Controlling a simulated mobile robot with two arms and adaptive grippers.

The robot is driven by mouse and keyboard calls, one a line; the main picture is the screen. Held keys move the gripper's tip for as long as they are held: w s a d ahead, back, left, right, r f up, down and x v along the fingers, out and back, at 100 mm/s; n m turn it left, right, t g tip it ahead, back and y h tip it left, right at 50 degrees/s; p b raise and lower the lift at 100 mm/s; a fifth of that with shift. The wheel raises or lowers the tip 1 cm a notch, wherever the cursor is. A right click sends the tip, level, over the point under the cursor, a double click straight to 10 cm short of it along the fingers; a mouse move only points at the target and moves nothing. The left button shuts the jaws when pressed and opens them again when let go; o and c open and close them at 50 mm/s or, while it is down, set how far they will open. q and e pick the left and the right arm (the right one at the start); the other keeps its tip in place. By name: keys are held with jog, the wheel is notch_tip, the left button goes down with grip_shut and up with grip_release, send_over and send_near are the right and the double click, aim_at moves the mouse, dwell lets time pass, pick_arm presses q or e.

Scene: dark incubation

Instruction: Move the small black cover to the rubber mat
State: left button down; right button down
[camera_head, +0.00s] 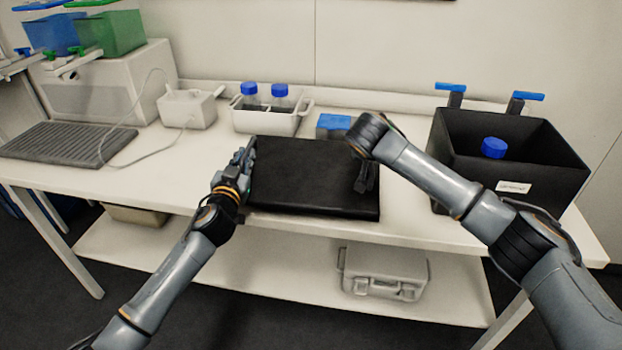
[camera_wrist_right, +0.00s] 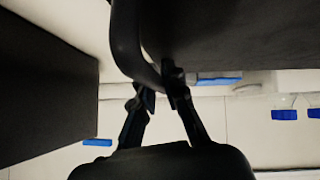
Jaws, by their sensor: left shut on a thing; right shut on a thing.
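The small black cover (camera_head: 310,172) is a flat, dark, shallow piece at the middle of the white table, near its front edge. My left gripper (camera_head: 246,168) is shut on its left side. My right gripper (camera_head: 364,178) is shut on its right side; in the right wrist view the fingers (camera_wrist_right: 160,88) pinch the rim of the cover (camera_wrist_right: 240,38). I cannot tell whether the cover touches the table. The rubber mat (camera_head: 62,145) is dark grey and ribbed, and lies bare at the table's left end, apart from the cover.
An open black box (camera_head: 510,180) with a blue-capped bottle (camera_head: 493,148) stands right of the cover. Behind are a white rack (camera_head: 268,122) with two blue-capped bottles, a blue block (camera_head: 333,122) and a small white container (camera_head: 188,108). A thin cable crosses the mat's right side.

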pick_arm(q)
notch_tip(320, 180, down, 2)
jog(key=shift+s, duration=0.1)
pick_arm(e)
jog(key=shift+d+f, duration=0.2)
jog(key=shift+f, duration=0.25)
pick_arm(q)
jog(key=shift+w+f+b, duration=0.2)
jog(key=shift+f+b, duration=0.15)
jog(key=shift+b, duration=0.05)
pick_arm(e)
jog(key=shift+w+f, duration=0.25)
jog(key=shift+f, duration=0.1)
jog(key=shift+s, duration=0.1)
pick_arm(q)
jog(key=shift+r, duration=0.1)
jog(key=c, duration=1.4)
grip_release()
pick_arm(e)
jog(key=c, duration=1.4)
grip_release()
pick_arm(q)
jog(key=shift+o, duration=0.2)
pick_arm(e)
jog(key=shift+a, duration=0.1)
